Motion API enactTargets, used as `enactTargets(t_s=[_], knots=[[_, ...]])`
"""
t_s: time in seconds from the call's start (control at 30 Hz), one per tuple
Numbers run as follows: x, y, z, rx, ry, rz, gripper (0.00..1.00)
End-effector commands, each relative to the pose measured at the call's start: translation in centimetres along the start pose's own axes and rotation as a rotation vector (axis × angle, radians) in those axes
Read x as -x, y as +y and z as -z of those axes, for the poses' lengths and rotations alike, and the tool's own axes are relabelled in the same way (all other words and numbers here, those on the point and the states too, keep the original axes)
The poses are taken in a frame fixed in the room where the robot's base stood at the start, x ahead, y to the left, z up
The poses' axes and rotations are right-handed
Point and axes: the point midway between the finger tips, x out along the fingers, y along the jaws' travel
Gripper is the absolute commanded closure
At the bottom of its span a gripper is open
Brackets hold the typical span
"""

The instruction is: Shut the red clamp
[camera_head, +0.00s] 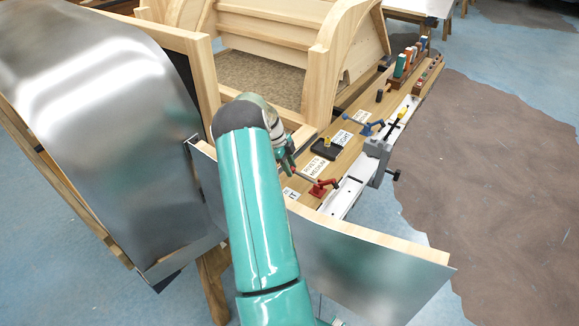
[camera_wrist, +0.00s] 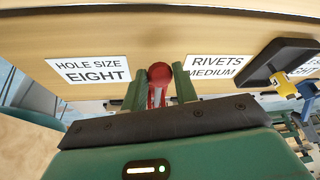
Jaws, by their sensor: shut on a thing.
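The red clamp (camera_head: 322,187) sits on the edge of the wooden bench beside a white rail. Its lever reaches left toward my gripper (camera_head: 289,163), which is partly hidden by my arm. In the wrist view my gripper (camera_wrist: 159,88) has its two green fingers on either side of the red clamp's handle (camera_wrist: 160,74), which ends in a round red knob. The fingers are shut on this handle. The rest of the clamp is mostly hidden behind the gripper body in the wrist view.
A blue clamp (camera_head: 369,126), a black tray (camera_head: 326,149) and a grey vise-like block (camera_head: 378,160) stand farther along the bench. A white label (camera_wrist: 90,70) reads "HOLE SIZE EIGHT".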

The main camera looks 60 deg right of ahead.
Motion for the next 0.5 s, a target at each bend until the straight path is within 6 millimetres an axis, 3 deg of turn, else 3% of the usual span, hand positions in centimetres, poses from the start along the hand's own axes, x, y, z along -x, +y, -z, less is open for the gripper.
enactTargets(t_s=[0.5], knots=[[1.7,0.1,1.1,-0.018,-0.14,0.038,1.0]])
